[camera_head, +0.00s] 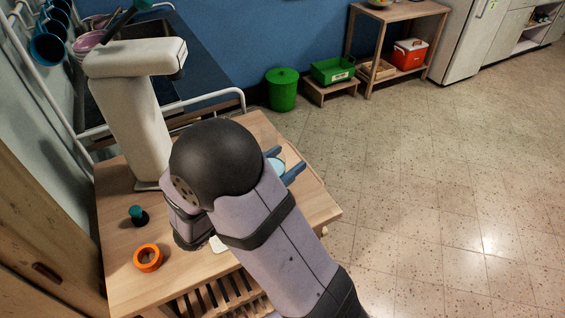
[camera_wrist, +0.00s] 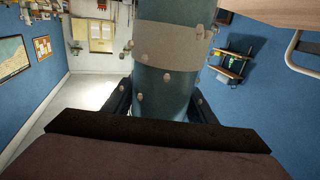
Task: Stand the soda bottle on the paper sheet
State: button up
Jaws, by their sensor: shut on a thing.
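The soda bottle (camera_wrist: 165,75) shows in the wrist view as a dark teal cylinder with a pale beige band and light spots; its ends are out of that view. My gripper (camera_wrist: 163,104) is shut on it, with one dark finger on each side. In the head view, the blue fingers of my gripper (camera_head: 283,163) show past my arm near the table's right side, with a pale blue part of the bottle (camera_head: 277,165) between them. A small white patch (camera_head: 217,244) shows beside my arm on the table; it may be the paper sheet, mostly hidden.
A white rail (camera_head: 215,97) runs behind the table. Floor is open to the right.

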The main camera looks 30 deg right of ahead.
jog(key=shift+f, duration=0.15)
jog(key=o, duration=1.3)
jog(key=shift+c, duration=0.2)
jog(key=b+v, duration=0.2)
jog(key=v, duration=1)
